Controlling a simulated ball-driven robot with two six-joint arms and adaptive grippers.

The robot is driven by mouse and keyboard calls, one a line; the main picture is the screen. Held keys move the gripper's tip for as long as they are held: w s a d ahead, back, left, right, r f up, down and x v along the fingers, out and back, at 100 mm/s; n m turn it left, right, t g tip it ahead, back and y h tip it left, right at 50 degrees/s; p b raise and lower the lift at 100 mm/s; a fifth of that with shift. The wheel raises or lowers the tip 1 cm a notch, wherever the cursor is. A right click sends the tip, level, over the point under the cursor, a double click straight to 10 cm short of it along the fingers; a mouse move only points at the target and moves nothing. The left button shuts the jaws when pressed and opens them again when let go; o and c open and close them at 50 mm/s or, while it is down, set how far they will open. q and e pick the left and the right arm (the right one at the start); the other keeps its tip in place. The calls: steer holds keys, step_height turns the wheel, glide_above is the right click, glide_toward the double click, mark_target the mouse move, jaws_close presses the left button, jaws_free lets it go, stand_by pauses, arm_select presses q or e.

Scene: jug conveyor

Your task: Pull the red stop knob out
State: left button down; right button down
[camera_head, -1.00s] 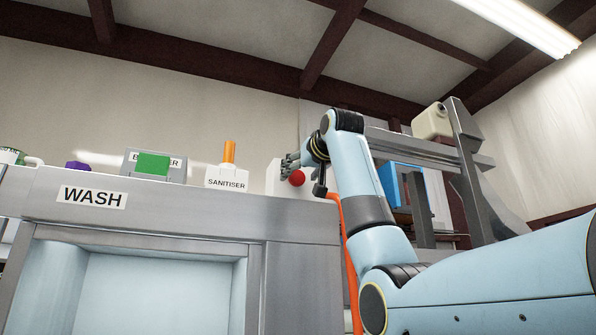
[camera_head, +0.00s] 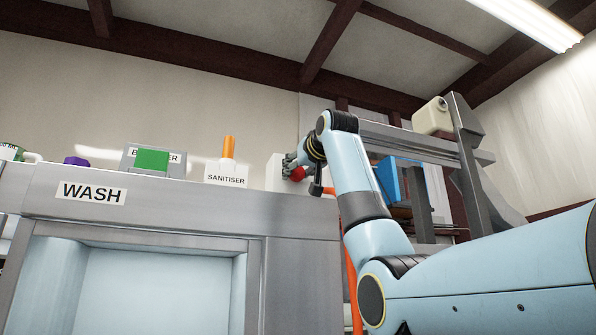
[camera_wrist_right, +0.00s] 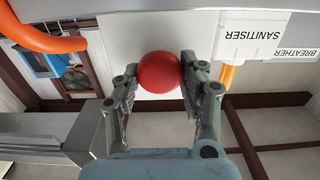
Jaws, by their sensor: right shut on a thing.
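The red stop knob (camera_wrist_right: 160,73) is a round red ball in front of a pale box (camera_wrist_right: 130,30), between my right gripper's fingers in the right wrist view. In the head view the knob (camera_head: 298,174) shows beside the fingers, in front of the white box (camera_head: 275,172) on the steel top. My right gripper (camera_wrist_right: 158,82) is shut on the knob, with a finger at each side of it. The gripper (camera_head: 292,165) is small and partly hidden by the wrist in the head view. My left gripper is not in view.
The SANITISER box (camera_head: 226,176) with an orange post stands left of the knob. A grey box with a green block (camera_head: 152,160) is farther left. An orange hose (camera_head: 350,270) runs below my right wrist. A cream jug (camera_head: 432,117) sits high at right.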

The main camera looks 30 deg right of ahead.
steer(key=shift+s+a+f, duration=0.1)
steer(key=shift+s+a, duration=0.05)
steer(key=shift+s, duration=0.4)
steer(key=shift+s+a, duration=0.1)
steer(key=shift+s, duration=0.2)
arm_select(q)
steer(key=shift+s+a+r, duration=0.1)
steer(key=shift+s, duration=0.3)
arm_select(e)
steer(key=c, duration=0.7)
jaws_free()
steer(key=v, duration=1.2)
steer(key=shift+f, duration=0.1)
